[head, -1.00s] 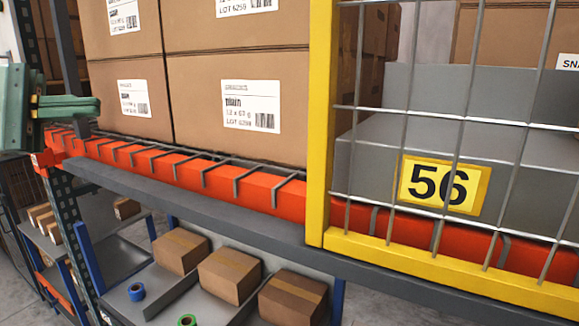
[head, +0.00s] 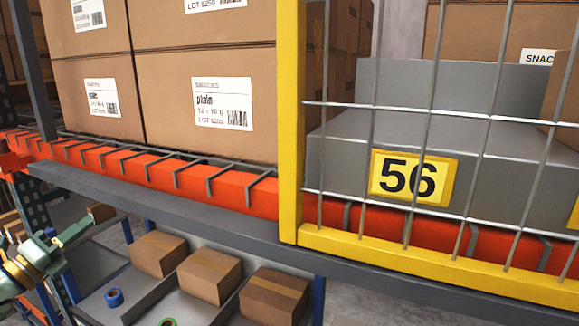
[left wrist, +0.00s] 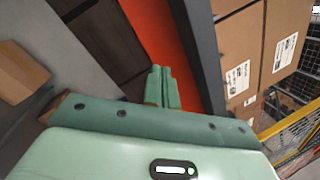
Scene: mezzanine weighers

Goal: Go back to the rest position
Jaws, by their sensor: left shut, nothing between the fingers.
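My left gripper (head: 72,236) is at the lower left of the head view, in front of the lower shelf bay, with its green and brass wrist at the picture's edge. In the left wrist view its two green fingers (left wrist: 160,88) are together, with nothing held between them. An orange beam (left wrist: 165,40) and a dark grey rail lie beyond the fingertips there. My right gripper is not in view.
An orange rack beam (head: 160,170) and grey rail (head: 150,205) run across, close to the left arm. Large cartons (head: 205,100) stand above. A yellow-framed mesh panel (head: 290,130) is at right, before a grey bin marked 56 (head: 350,135). Small boxes (head: 210,275) sit below.

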